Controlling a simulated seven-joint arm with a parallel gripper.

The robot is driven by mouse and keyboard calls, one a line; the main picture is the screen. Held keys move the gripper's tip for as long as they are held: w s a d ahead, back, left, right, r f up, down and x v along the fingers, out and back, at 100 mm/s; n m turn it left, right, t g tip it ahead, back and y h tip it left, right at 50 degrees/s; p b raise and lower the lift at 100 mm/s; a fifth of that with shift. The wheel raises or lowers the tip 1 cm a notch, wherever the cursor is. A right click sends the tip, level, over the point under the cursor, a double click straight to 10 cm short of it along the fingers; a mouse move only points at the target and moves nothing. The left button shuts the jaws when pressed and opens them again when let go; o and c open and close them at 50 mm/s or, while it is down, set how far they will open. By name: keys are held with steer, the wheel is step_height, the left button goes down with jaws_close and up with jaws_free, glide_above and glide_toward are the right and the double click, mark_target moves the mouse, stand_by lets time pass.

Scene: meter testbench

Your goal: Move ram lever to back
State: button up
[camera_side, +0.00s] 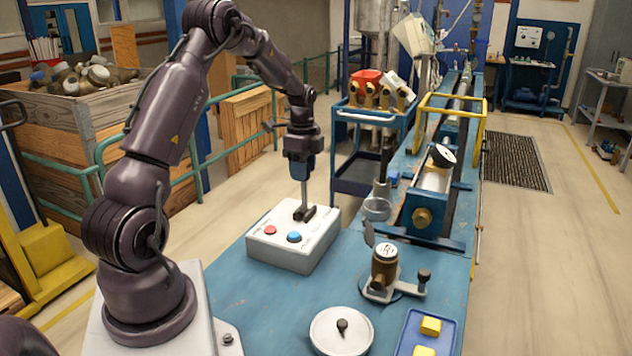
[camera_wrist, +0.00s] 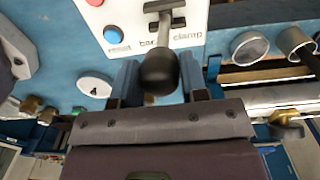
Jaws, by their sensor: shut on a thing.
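The ram lever stands on a white control box (camera_side: 290,240) on the blue bench. Its metal rod (camera_side: 304,193) rises nearly upright from a dark slotted base. In the wrist view its black knob (camera_wrist: 158,72) sits between my two blue fingers, with the slot beyond it. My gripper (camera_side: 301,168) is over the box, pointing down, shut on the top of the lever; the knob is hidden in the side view. The box also carries a red button (camera_side: 270,230) and a blue button (camera_side: 294,237). Printed words near the slot include "reset" and "clamp"; another is partly covered.
A round white lid (camera_side: 341,331) and a blue tray (camera_side: 427,335) with yellow blocks lie at the front. Bare bench lies in front of the box.

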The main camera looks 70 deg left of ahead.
steer(key=shift+s+d+r, duration=0.1)
steer(key=shift+s+d, duration=0.2)
steer(key=shift+o, duration=0.2)
steer(key=shift+s+d+r, duration=0.1)
steer(key=shift+s+d, duration=0.55)
steer(key=shift+s, duration=0.05)
steer(key=shift+o, duration=0.4)
steer(key=shift+s+d+f, duration=0.75)
steer(key=shift+s+d, duration=0.15)
steer(key=shift+d, duration=0.05)
steer(key=o, duration=1.4)
steer(key=shift+w+a, duration=0.1)
steer(key=shift+w+a+r, duration=0.15)
steer(key=shift+r, duration=0.05)
